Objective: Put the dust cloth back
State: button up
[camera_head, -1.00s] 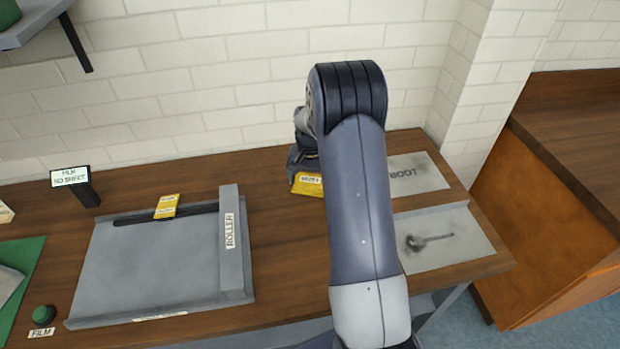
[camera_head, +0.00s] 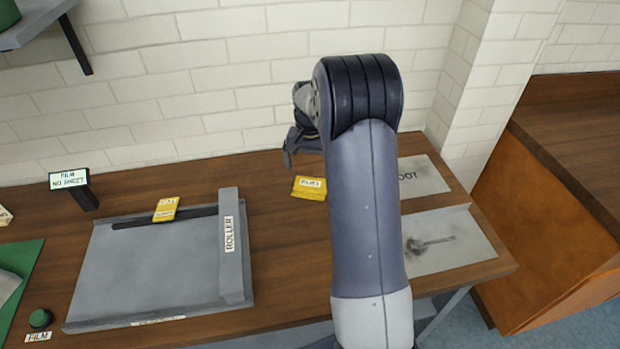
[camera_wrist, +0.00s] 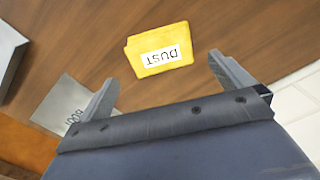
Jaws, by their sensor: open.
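The dust cloth (camera_head: 309,188) is a small folded yellow piece with a white label. It lies on the wooden bench, left of the boot plate. In the wrist view the cloth (camera_wrist: 158,48) shows its "DUST" label upside down. My gripper (camera_wrist: 162,71) is open and empty, with the cloth beyond and between its fingertips and apart from them. In the head view my gripper (camera_head: 290,150) is above the bench behind the cloth, partly hidden by my arm.
A grey roller tray (camera_head: 160,270) with a yellow labelled piece (camera_head: 165,209) stands to the left. Right are the boot plate (camera_head: 420,177) and a plate with a dark smudge (camera_head: 450,245). A film sign (camera_head: 75,185) stands at the back left. Bench between tray and cloth is clear.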

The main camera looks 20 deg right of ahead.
notch_tip(320, 180, up, 5)
jog(key=shift+c, duration=0.6)
